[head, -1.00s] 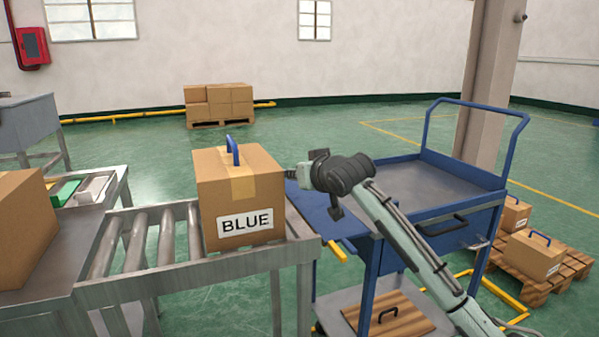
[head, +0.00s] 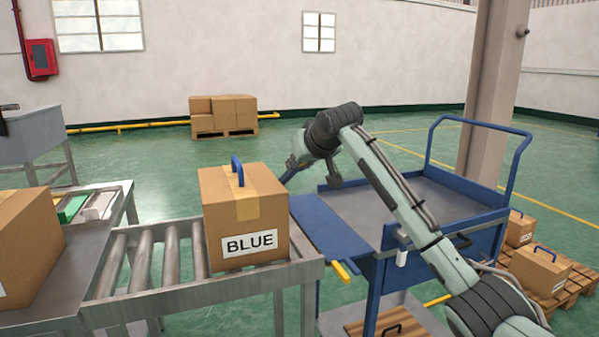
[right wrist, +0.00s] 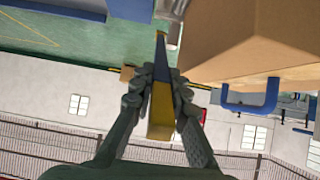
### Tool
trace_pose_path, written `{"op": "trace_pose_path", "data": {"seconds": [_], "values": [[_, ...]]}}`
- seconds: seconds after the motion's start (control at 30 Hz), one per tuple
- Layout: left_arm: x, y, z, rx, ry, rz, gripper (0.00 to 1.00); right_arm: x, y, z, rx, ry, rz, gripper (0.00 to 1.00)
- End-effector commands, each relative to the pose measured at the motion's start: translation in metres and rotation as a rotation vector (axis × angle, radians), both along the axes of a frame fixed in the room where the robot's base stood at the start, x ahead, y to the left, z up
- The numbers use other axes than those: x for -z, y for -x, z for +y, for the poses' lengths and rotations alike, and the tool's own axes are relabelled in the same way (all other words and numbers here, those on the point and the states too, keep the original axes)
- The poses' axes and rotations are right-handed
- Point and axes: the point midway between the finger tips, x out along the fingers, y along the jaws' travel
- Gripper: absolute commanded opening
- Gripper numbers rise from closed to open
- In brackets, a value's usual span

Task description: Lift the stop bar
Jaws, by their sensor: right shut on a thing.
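The stop bar (right wrist: 161,112) shows in the right wrist view as a narrow bar, yellow at its near part and dark toward its far tip. My right gripper (right wrist: 160,95) is shut on it, with a finger on each side. In the head view my right gripper (head: 294,165) is beyond the right side of the BLUE carton (head: 233,212), mostly hidden by the carton and my wrist. The carton sits upright at the right end of the roller conveyor (head: 150,262) and has a blue handle. My left gripper is not in view.
A blue cart (head: 440,195) stands right of the conveyor, with a blue flap (head: 325,228) between them. A yellow bar end (head: 341,271) shows below the flap. Another carton (head: 25,245) is at the left. Handled cartons (head: 540,270) rest on a pallet at the right.

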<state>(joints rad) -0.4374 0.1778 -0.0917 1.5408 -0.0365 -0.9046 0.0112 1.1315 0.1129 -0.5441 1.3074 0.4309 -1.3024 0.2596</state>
Motion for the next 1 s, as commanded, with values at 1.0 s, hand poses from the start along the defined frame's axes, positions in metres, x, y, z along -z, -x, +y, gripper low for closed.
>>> {"op": "trace_pose_path", "data": {"seconds": [1.0], "values": [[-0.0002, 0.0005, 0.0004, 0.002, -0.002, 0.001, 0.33, -0.0051, 0.0005, -0.0003, 0.000, 0.004, 0.011, 0.35]]}}
